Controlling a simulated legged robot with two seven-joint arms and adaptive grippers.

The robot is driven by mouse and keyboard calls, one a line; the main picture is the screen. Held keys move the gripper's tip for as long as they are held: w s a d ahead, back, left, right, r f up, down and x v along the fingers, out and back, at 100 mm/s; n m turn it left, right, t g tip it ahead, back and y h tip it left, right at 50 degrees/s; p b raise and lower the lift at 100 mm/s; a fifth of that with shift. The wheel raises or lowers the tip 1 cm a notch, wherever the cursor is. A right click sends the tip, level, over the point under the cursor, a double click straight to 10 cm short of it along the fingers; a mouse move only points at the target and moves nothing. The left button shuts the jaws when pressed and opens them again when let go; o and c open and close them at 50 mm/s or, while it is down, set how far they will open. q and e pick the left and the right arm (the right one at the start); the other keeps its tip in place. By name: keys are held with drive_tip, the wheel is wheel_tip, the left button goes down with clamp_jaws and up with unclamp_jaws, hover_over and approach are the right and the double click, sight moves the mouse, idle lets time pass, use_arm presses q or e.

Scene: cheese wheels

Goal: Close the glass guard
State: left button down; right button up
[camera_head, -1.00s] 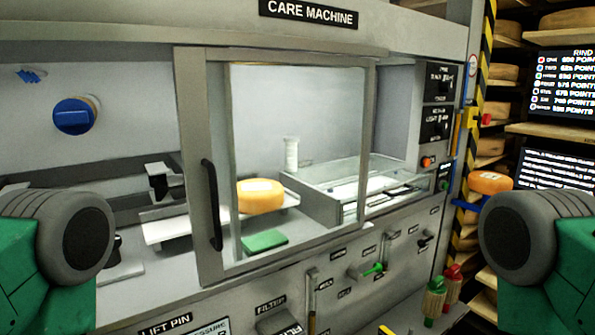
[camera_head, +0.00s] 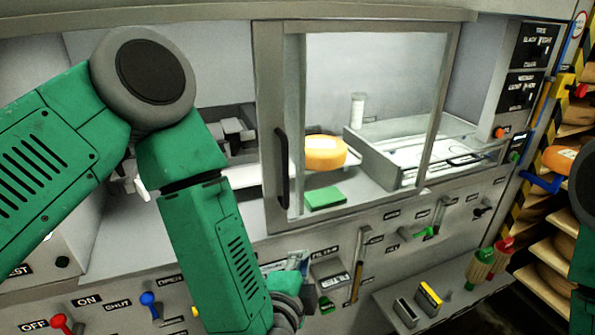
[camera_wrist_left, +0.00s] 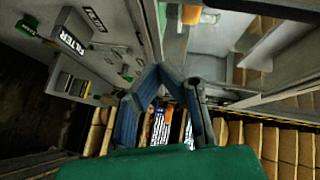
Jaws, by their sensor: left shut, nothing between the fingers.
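The glass guard (camera_head: 375,90) is a clear pane in a grey frame on the front of the machine. Its dark upright handle (camera_head: 282,168) is on the left frame post. The guard covers the middle of the opening, and the bay left of it is uncovered. A yellow-orange cheese wheel (camera_head: 325,152) and a green block (camera_head: 325,197) sit behind the glass. My left arm crosses the left bay, its wrist low and left of the filter controls. In the left wrist view my left gripper (camera_wrist_left: 172,76) is shut and empty, apart from the handle. My right gripper is out of view.
A clear-walled tray (camera_head: 410,150) stands inside on the right. Knobs and levers line the front panel, including a blue knob (camera_head: 148,299), a red knob (camera_head: 60,322) and a green lever (camera_head: 424,234). Cheese shelves (camera_head: 560,245) stand at the right.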

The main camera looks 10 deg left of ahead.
sight(296, 190)
use_arm(q)
wheel_tip(296, 190, up, 8)
drive_tip(key=w+d+r+m+t+y+p, duration=0.1)
drive_tip(key=m+t+y, duration=0.1)
drive_tip(key=shift+w+a+f+p, duration=0.1)
drive_tip(key=shift+w+a+p, duration=0.5)
drive_tip(key=shift+w, duration=0.85)
drive_tip(key=shift+w+a+f+p, duration=0.1)
drive_tip(key=shift+w+a+p, duration=0.25)
drive_tip(key=shift+w+a, duration=0.8)
drive_tip(key=shift+w+a+p, duration=0.4)
drive_tip(key=shift+w+p, duration=0.1)
drive_tip(key=shift+w, duration=1.25)
